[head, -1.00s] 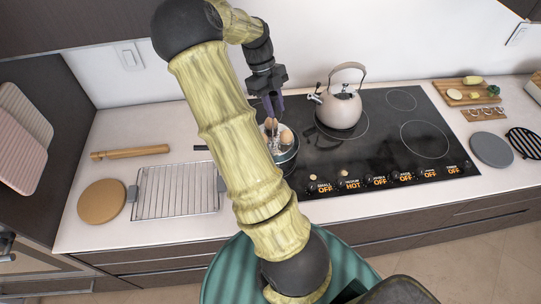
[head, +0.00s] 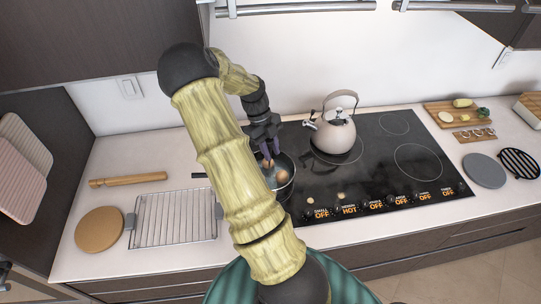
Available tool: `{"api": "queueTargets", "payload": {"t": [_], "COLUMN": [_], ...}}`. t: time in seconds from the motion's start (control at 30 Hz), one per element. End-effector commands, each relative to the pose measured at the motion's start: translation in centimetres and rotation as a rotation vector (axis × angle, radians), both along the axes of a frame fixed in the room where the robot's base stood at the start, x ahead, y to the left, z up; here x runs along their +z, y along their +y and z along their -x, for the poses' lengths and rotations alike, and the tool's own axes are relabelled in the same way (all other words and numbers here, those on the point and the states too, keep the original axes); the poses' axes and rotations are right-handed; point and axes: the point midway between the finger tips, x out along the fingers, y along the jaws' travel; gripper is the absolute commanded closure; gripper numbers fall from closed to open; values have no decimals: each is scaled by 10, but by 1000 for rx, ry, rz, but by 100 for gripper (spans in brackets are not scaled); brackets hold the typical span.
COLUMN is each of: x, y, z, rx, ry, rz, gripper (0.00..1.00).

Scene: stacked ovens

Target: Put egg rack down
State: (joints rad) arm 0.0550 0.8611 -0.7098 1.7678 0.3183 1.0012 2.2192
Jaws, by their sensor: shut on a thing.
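My gripper (head: 270,146) points down over the left front of the cooktop, shut on the egg rack, whose handle is mostly hidden by the fingers. Brown eggs (head: 282,177) show in the rack, inside the rim of a dark metal pot (head: 289,186). The pot stands on the cooktop's left edge, its handle (head: 199,175) pointing left. My arm covers the pot's left side. I cannot tell whether the rack touches the pot's bottom.
A kettle (head: 333,136) stands just right of the pot on the black cooktop (head: 385,160). A wire rack (head: 172,218), a round wooden board (head: 99,230) and a rolling pin (head: 128,180) lie on the left counter.

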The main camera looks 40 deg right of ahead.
Motion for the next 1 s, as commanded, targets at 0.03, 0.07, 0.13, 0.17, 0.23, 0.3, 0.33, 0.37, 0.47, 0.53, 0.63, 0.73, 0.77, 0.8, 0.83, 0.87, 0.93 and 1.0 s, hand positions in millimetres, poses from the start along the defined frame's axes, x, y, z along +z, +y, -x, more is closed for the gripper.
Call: {"api": "queueTargets", "payload": {"t": [0.03,0.07,0.13,0.17,0.23,0.3,0.33,0.37,0.47,0.53,0.63,0.73,0.77,0.8,0.83,0.87,0.93,1.0], "x": [-5,-9,-19,-23,-29,-31,-31,-31,-31,-32,-35,-35,-35,-35,-35,-35,-35,-35], "y": [0,0,0,0,-1,-1,-1,0,1,2,3,3,3,2,2,2,1,1], "z": [1,1,2,2,2,2,1,1,0,0,-1,-1,-1,-1,0,0,0,0], "rx": [-1,-2,-2,-2,-3,-4,-4,-2,2,4,6,6,5,4,4,3,1,0], "ry": [4,5,5,5,3,2,1,1,1,1,2,1,1,1,1,1,1,1], "rz": [-3,-3,-2,-2,-2,-1,-1,0,-1,-1,-1,-1,-1,-1,-1,-1,-1,-1], "gripper": [100,100,100,100,100,100,100,100,100,100,100,61,55,53,53,53,53,53]}}
